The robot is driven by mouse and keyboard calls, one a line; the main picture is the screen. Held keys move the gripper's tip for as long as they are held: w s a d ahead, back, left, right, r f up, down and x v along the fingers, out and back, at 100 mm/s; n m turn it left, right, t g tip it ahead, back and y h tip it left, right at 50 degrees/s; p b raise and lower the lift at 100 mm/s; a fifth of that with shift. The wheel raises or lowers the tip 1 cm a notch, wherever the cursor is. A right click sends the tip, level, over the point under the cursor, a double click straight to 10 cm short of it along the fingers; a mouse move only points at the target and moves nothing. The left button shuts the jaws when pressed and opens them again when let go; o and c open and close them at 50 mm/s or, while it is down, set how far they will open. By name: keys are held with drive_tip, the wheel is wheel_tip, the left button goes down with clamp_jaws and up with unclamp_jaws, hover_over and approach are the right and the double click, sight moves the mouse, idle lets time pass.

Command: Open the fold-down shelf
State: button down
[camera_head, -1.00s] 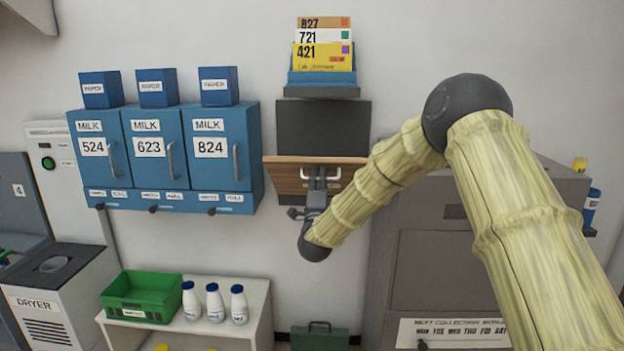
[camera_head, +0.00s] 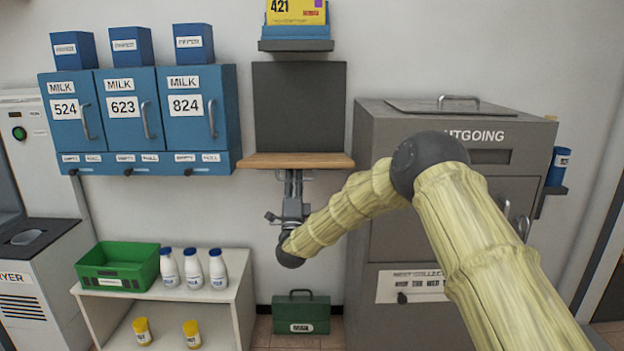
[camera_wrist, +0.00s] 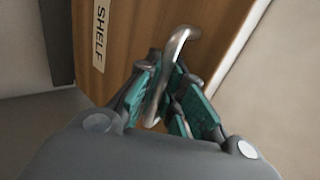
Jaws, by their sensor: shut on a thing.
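The fold-down shelf (camera_head: 270,160) is a wooden panel below a dark grey upright panel (camera_head: 298,105) on the wall. In the head view it lies about level, showing as a thin wooden strip. In the wrist view its wooden face (camera_wrist: 133,50) carries a "SHELF" label (camera_wrist: 101,38) and a curved metal handle (camera_wrist: 184,36). My gripper (camera_head: 293,180) is just below the shelf in the head view. In the wrist view my gripper (camera_wrist: 168,85) is shut on the handle, with teal finger pads on either side. The handle is mostly hidden in the head view.
Blue milk lockers (camera_head: 140,115) hang left of the shelf. A grey outgoing mail cabinet (camera_head: 400,235) stands to the right. A small ledge (camera_head: 296,45) with yellow mail is above. A green case (camera_head: 300,315) and a low white stand (camera_head: 235,300) with bottles are below.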

drive_tip(key=shift+f+h, duration=0.25)
drive_tip(key=shift+h, duration=0.05)
drive_tip(key=c, duration=1.5)
unclamp_jaws()
drive_tip(key=shift+s+r, duration=0.1)
drive_tip(key=v, duration=1.2)
drive_tip(key=shift+f, duration=0.25)
drive_tip(key=shift+c, duration=0.6)
